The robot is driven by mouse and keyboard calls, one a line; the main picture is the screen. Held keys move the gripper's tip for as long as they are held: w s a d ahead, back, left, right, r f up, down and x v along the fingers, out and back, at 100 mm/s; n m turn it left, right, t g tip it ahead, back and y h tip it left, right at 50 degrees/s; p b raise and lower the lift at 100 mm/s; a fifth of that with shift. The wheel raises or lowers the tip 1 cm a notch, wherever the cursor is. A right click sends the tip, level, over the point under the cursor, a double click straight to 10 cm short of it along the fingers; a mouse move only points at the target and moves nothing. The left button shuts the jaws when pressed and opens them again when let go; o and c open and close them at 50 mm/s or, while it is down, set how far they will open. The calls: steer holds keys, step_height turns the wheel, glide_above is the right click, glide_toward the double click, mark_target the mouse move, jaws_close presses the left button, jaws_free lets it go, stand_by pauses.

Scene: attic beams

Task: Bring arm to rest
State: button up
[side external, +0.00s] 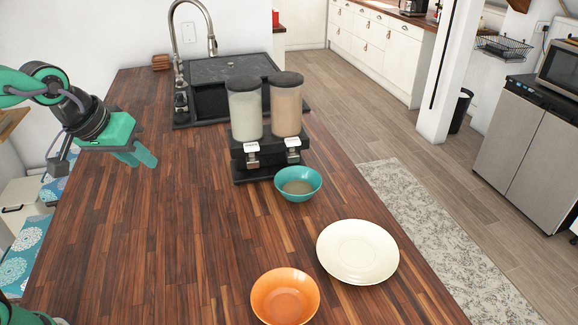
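My gripper (139,158) is at the left side of the picture, above the wooden counter (150,235). Its green fingers point down and to the right. They overlap in this view, so the gap between them is not clear. No object shows between them. The gripper is well apart from the dispenser and the dishes.
A double dispenser (265,130) stands mid-counter, with a teal bowl (298,184) holding some contents in front of it. A cream plate (357,252) and an orange bowl (285,297) are nearer. A black sink (214,98) with a tall faucet (176,45) is behind. The counter's left half is clear.

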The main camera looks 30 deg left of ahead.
steer(key=s+a+f+m, duration=0.1)
steer(key=s+a+m, duration=0.1)
steer(key=s, duration=0.8)
steer(key=shift+m, duration=0.6)
